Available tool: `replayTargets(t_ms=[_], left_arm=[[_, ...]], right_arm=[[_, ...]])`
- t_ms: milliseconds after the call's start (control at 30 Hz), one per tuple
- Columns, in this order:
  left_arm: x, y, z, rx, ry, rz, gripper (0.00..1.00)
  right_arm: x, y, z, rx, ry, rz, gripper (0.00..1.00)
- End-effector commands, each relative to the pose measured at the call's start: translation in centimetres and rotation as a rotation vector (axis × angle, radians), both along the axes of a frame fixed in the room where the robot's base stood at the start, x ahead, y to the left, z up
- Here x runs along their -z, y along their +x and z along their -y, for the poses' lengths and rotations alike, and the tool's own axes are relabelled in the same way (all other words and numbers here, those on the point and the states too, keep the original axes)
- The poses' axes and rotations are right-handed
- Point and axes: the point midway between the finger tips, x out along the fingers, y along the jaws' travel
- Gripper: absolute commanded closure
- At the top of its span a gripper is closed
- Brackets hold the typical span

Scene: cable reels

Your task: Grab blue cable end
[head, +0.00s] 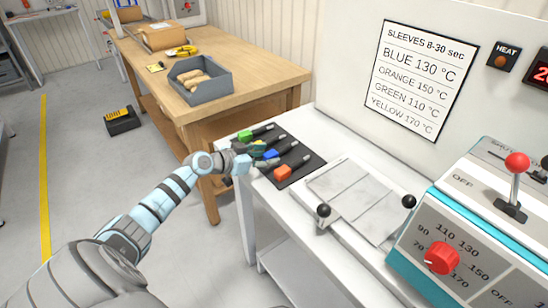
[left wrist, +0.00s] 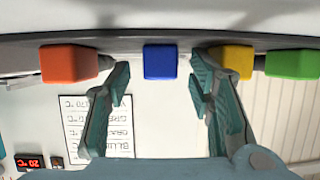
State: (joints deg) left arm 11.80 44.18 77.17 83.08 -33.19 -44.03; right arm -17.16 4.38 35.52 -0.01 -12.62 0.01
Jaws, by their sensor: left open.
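The blue cable end (head: 271,154) lies on a black mat (head: 312,160) on the white bench, in a row with other coloured ends. In the left wrist view the blue end (left wrist: 160,61) sits between the fingertips of my left gripper (left wrist: 158,80), with a gap on each side. In the head view my left gripper (head: 256,158) is at the left edge of the mat, open and empty. It partly hides the yellow end (head: 258,144). My right gripper does not show.
The green end (head: 245,136) and orange end (head: 282,172) lie on either side in the row; the yellow end (left wrist: 231,60) is close by the right finger in the left wrist view. A metal press plate (head: 352,195) with black knobs and a control box (head: 470,240) stand right.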

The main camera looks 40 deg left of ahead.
Motion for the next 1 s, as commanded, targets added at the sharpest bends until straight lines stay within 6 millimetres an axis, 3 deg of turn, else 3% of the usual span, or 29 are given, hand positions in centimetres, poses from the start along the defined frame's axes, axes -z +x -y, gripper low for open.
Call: replayTargets(t_ms=[133,433,767,867,1000], left_arm=[[0.0,-0.1,0.0,0.0,0.001,-0.001,0.53],[0.0,-0.1,-0.1,0.0,0.0,-0.001,1.0],[-0.5,-0.1,-0.1,0.0,0.002,0.001,1.0],[-1.7,-0.1,-0.1,0.001,0.002,0.002,1.0],[-5.1,-0.1,-0.1,0.002,0.005,0.002,1.0]], right_arm=[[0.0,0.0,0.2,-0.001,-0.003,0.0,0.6],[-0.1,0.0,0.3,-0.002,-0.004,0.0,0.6],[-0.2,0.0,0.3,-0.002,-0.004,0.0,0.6],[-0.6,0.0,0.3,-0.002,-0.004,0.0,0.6],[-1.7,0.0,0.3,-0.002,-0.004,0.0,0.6]])
